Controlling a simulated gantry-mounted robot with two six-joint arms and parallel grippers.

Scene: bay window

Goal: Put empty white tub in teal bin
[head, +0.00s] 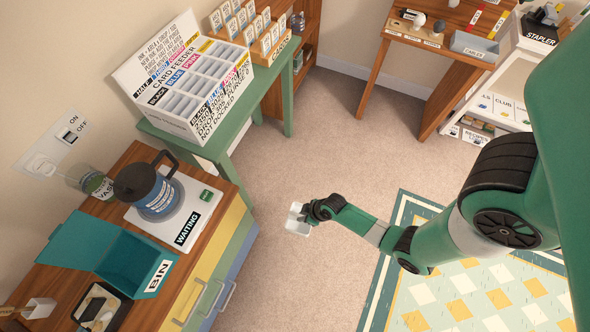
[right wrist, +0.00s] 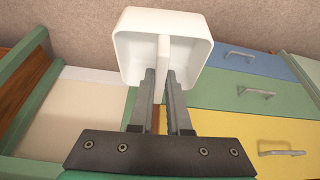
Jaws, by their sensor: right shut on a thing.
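The white tub (head: 297,220) hangs in my right gripper (head: 317,211), in the air over the carpet in the middle of the head view. In the right wrist view the tub (right wrist: 133,48) shows its open side and looks empty. The fingers (right wrist: 165,85) are closed on a narrow white upright part of it. The teal bin (head: 75,240), labelled BIN, is on the wooden cabinet top at lower left, well left of the tub and apart from it. My left gripper is not in view.
Right of the bin are a blue jug (head: 155,195) and a white WAITING board (head: 207,215); a glass jar (head: 92,182) is behind. A black tray (head: 118,312) is in front. A card feeder (head: 190,85) stands on the green table. Carpet (head: 285,170) lies open between.

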